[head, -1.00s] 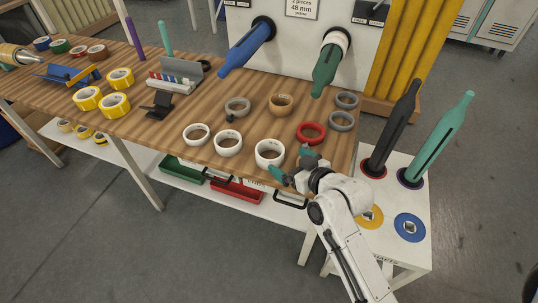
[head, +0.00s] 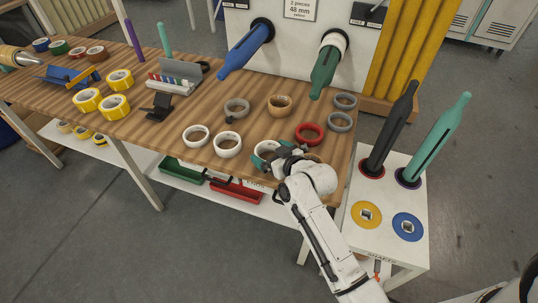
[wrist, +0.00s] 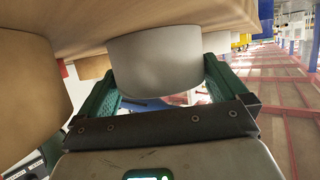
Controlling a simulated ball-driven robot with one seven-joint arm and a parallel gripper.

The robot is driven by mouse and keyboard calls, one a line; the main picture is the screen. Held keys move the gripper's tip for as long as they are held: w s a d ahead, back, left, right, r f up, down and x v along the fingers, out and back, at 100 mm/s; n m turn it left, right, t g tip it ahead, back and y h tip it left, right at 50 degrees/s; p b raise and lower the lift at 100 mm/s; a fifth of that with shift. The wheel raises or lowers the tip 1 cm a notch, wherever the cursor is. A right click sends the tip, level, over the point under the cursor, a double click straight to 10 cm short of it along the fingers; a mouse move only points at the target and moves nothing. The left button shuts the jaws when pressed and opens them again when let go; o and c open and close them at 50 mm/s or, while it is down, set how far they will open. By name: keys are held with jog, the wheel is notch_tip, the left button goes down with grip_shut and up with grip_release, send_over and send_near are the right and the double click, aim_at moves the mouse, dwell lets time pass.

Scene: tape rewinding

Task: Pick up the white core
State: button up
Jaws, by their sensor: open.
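Several white cores lie on the wooden table. The rightmost white core (head: 265,147) is at the table's front edge, partly hidden by my gripper (head: 274,155). In the wrist view the pale core (wrist: 155,62) sits between the two green fingers of my gripper (wrist: 160,85), one on each side. The fingers are open; whether either touches the core I cannot tell. Two other white rings, the middle one (head: 228,144) and the left one (head: 196,136), lie flat to the left.
A tan ring (head: 311,157) is just right of my gripper, partly hidden; a tan surface (wrist: 30,90) fills the wrist view's left. A red ring (head: 309,133) and grey ring (head: 341,121) lie behind. Green (head: 326,72) and blue (head: 244,54) spindles overhang the back.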

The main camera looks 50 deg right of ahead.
jog(key=c, duration=0.6)
jog(key=shift+c, duration=0.4)
jog(key=shift+r, duration=0.1)
